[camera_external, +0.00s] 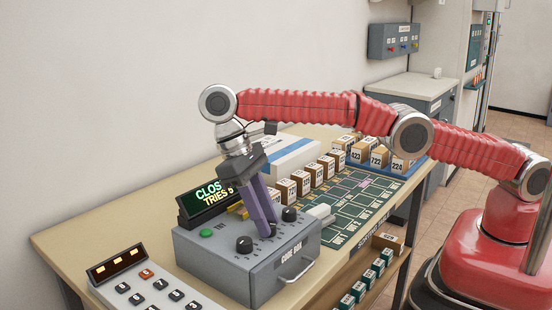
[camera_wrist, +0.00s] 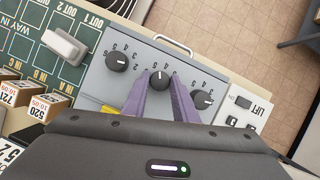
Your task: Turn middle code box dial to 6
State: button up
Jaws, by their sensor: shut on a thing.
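The grey code box (camera_external: 245,279) stands on the table with a row of three black dials on top. The middle dial (camera_wrist: 160,76) has a white pointer mark facing the handle side in the wrist view. My gripper (camera_external: 268,226) reaches down to it from above. Its two purple fingers are shut on the middle dial, one on each side. In the wrist view, the gripper (camera_wrist: 161,88) hides part of the numbers around this dial; 4 and 5 show nearby. The two outer dials (camera_wrist: 117,61) (camera_wrist: 203,99) are free of the fingers.
A display (camera_external: 211,195) behind the box reads "CLOS" and "TRIES 5", partly covered. A keypad (camera_external: 150,285) stands left of the box. A green sorting board (camera_external: 345,215) and several numbered parcels (camera_external: 300,182) lie to the right. A handle (camera_external: 298,270) sticks out in front.

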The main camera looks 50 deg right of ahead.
dwell(0.5)
jog(key=o, duration=1)
jog(key=shift+o, duration=0.2)
jog(key=shift+m, duration=0.4)
